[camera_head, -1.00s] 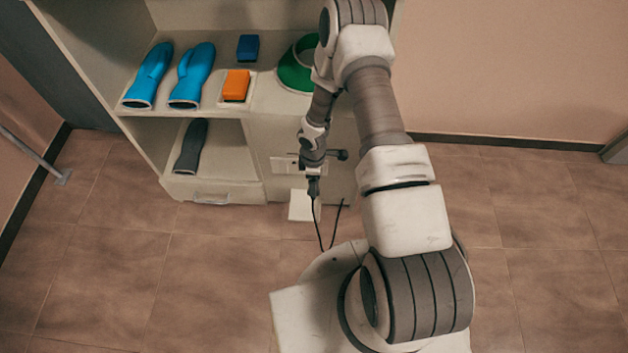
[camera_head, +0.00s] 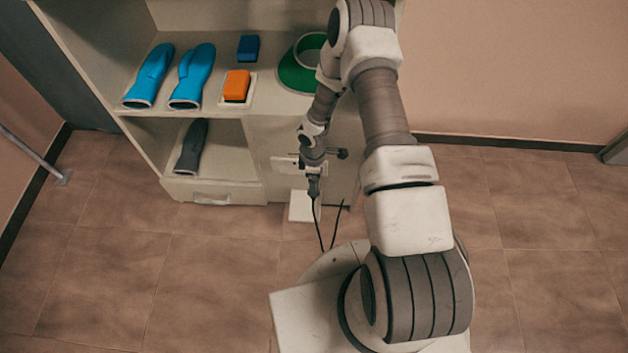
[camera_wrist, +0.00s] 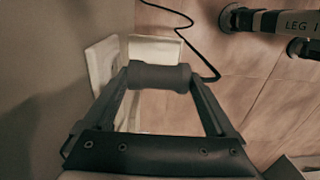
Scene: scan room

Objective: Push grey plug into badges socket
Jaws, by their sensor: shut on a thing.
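The grey plug (camera_wrist: 158,76) is a short cylinder lying crosswise between the fingertips of my gripper (camera_wrist: 160,82), which is shut on it. A pale socket plate (camera_wrist: 101,66) stands on the wall face left of the plug in the wrist view. The plug looks apart from it; contact is not clear. No socket label is readable, so I cannot tell which one is badges. In the head view my gripper (camera_head: 314,184) points down in front of the cabinet, by a pale plate (camera_head: 284,164). The plug there is too small to make out.
A thin black cable (camera_wrist: 196,45) crosses the floor. A white slab (camera_head: 302,207) is below my gripper. The shelf unit (camera_head: 215,191) holds blue gloves (camera_head: 193,75), an orange block (camera_head: 237,85) and a green ring (camera_head: 291,72).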

